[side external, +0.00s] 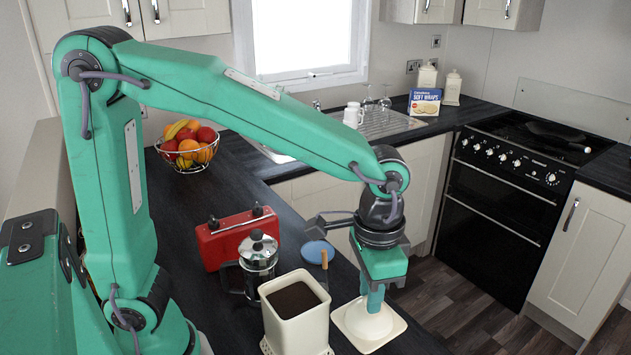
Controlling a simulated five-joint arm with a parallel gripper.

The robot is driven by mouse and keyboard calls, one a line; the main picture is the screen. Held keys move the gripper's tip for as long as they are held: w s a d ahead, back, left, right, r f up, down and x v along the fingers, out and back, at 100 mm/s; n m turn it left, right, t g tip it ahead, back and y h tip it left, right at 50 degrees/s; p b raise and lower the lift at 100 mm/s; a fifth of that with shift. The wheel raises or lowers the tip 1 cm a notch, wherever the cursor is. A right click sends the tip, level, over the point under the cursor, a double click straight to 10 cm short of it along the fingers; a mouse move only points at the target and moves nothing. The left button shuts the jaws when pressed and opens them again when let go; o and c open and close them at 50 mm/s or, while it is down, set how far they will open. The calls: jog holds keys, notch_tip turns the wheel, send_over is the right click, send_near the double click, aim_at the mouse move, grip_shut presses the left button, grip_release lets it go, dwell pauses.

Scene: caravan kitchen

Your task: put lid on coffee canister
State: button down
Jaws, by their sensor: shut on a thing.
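The coffee canister (296,326) is a cream, square, open-topped container. It stands upright at the counter's front, filled with dark coffee (294,299). The lid (381,339) is a cream square plate with a raised round middle, just right of the canister and apart from its opening. My gripper (375,304) points down over the lid with its green fingers shut on the lid's raised middle, which they partly hide. I cannot tell whether the lid touches the counter or hangs slightly above it.
A glass cafetiere (259,262) stands close behind the canister, with a red radio (236,238) behind it. A blue round object (317,252) lies behind the lid. A wire fruit bowl (188,150) is farther back. The dark counter's (420,343) edge is right of the lid.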

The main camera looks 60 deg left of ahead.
notch_tip(320, 180, up, 14)
jog(key=s+a, duration=0.8)
jog(key=a, duration=0.2)
jog(key=shift+a+f, duration=0.2)
jog(key=shift+f, duration=2.25)
jog(key=shift+f, duration=0.15)
jog(key=shift+f, duration=2.7)
jog(key=shift+f, duration=0.65)
